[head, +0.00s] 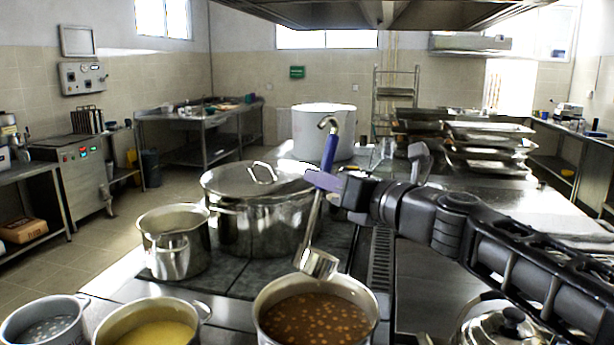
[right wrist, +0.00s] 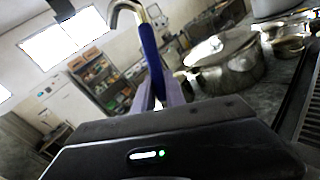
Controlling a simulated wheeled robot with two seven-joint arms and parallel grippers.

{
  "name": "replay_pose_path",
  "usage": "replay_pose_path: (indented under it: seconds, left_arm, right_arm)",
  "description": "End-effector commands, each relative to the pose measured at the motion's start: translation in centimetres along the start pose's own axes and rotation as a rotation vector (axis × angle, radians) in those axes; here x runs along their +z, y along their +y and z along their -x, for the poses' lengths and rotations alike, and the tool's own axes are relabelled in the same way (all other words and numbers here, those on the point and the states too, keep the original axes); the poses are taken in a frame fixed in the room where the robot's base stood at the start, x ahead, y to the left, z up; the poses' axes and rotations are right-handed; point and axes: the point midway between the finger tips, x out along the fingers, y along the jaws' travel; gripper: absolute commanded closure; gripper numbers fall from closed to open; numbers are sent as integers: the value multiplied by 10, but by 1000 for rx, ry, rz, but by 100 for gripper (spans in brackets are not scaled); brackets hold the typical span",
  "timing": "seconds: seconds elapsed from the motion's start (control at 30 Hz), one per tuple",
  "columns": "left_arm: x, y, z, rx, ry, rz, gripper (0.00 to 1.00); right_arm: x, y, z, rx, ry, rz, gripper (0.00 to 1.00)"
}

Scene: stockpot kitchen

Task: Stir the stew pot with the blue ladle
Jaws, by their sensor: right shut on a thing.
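The blue ladle (head: 329,150) is in my right gripper (head: 325,181), which is shut on its handle. The ladle hangs nearly upright, hook at the top, and its steel bowl (head: 318,263) is just above the far rim of the stew pot. The stew pot (head: 263,332) holds brown stew with orange pieces and stands at the bottom middle of the head view. In the right wrist view the blue handle (right wrist: 150,50) rises between the fingers; the bowl is hidden there. My left gripper is not in view.
A large lidded stockpot (head: 250,225) stands just behind the stew pot. An open steel pot (head: 170,262) is to its left. A pot of yellow soup (head: 103,330) and a grey pot (head: 20,325) stand at the front left. A kettle (head: 500,328) is at the front right.

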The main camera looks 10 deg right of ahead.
Motion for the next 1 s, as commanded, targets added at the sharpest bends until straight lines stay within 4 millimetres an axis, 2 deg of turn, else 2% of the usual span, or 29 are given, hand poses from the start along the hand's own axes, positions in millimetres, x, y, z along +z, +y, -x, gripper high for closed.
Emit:
replay_pose_path:
  seconds: [0.03, 0.07, 0.2, 0.5, 0.8, 1.0]
  left_arm:
    - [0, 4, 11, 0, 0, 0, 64]
    - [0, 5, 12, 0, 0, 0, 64]
    - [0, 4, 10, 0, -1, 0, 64]
    - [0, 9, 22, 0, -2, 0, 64]
    - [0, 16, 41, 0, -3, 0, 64]
    - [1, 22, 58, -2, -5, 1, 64]
  right_arm:
    - [12, -4, 0, -2, -2, -40, 100]
    - [13, -8, 0, -1, -2, -68, 100]
    - [6, -29, 0, -2, -3, -182, 100]
    - [6, -70, 0, -2, -2, -425, 100]
    - [4, -111, 0, -2, -1, -668, 100]
    - [-8, -135, 0, -2, 0, -833, 100]
